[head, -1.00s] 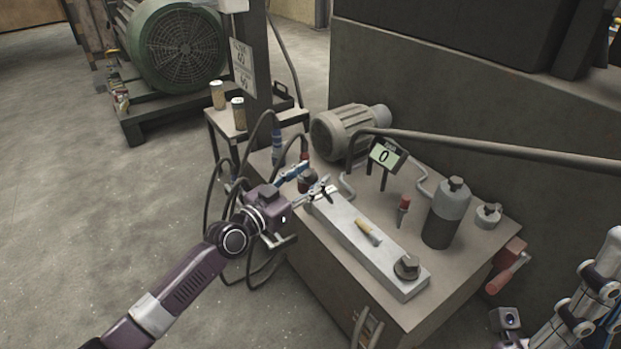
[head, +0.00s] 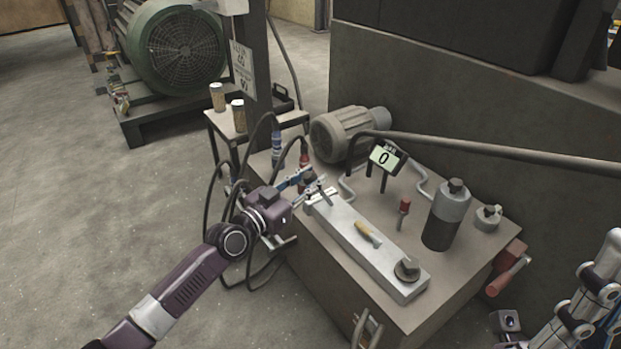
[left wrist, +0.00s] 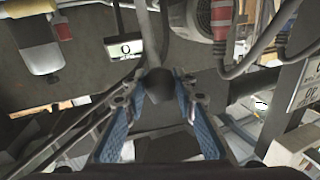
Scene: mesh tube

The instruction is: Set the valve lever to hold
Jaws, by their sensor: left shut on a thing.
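The valve lever (head: 322,192) is a short dark stick at the far left end of a pale metal block (head: 350,240) on a grey hydraulic unit. In the left wrist view its dark rounded knob (left wrist: 158,86) is between the blue-padded fingers. My left gripper (head: 314,187) reaches in from the left and is shut on the lever; the wrist view also shows its fingers (left wrist: 157,105). Labels beside the lever are too small to read. The display (head: 384,157) reads 0. My right gripper (head: 590,295) is partly in view at the lower right; its fingertips are not clear.
A pipe (head: 480,148) crosses above. Hoses hang by my left gripper.

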